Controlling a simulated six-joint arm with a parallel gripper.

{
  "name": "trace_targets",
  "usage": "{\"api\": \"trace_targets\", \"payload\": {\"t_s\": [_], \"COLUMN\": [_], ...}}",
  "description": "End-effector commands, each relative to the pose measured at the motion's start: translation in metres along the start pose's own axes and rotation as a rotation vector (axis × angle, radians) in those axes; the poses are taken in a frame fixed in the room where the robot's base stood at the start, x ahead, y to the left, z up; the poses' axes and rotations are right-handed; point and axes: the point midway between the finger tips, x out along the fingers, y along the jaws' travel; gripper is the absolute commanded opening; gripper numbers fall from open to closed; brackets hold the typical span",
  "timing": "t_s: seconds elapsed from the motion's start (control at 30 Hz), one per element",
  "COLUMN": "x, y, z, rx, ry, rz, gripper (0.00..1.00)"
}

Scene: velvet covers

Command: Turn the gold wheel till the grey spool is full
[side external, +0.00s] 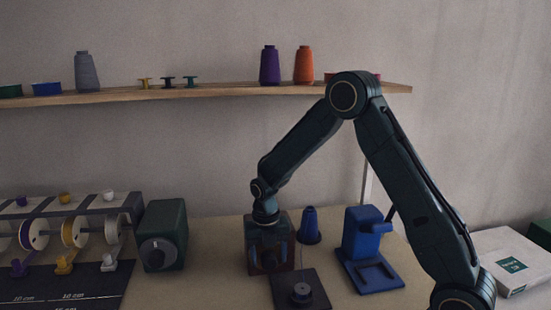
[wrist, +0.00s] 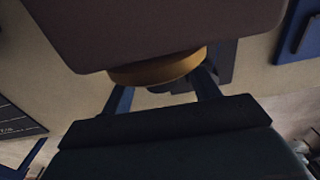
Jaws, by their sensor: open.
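The gold wheel (wrist: 157,70) shows in the wrist view as a gold rim under a dark brown block (wrist: 150,30). My gripper (wrist: 164,90) is open, with one blue finger on either side of the wheel; I cannot tell whether they touch it. In the side external view my gripper (side external: 266,262) is in front of a brown box (side external: 288,252), and the wheel is hidden there. A pale grey spool (side external: 112,230) sits on the rack at the left, right of a gold spool (side external: 75,232); how full it is is too small to tell.
A dark green box with a grey dial (side external: 165,240) stands left of my gripper. A dark plate with a knob (side external: 300,292), a blue cone (side external: 310,226) and a blue stand (side external: 366,240) are close on the right. A shelf (side external: 220,92) runs behind.

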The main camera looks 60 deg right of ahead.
Motion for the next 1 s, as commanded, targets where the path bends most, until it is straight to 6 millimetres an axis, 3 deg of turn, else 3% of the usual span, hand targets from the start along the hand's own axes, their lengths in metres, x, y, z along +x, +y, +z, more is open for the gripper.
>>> {"api": "trace_targets", "payload": {"t_s": [0.4, 0.43, 0.6, 0.67, 1.0], "x": [0.0074, 0.0074, 0.0073, 0.0072, 0.0072], "y": [-0.0002, -0.0002, -0.0001, -0.0001, -0.001], "z": [-0.0003, -0.0003, -0.0003, -0.0003, -0.0003], "rx": [0.0, 0.0, 0.0, 0.0, 0.001], "ry": [0.0, 0.0, 0.0, 0.0, 0.0], "rz": [0.0, 0.0, 0.0, 0.0, 0.028], "gripper": [0.61, 0.59, 0.25, 0.17, 0.17]}}
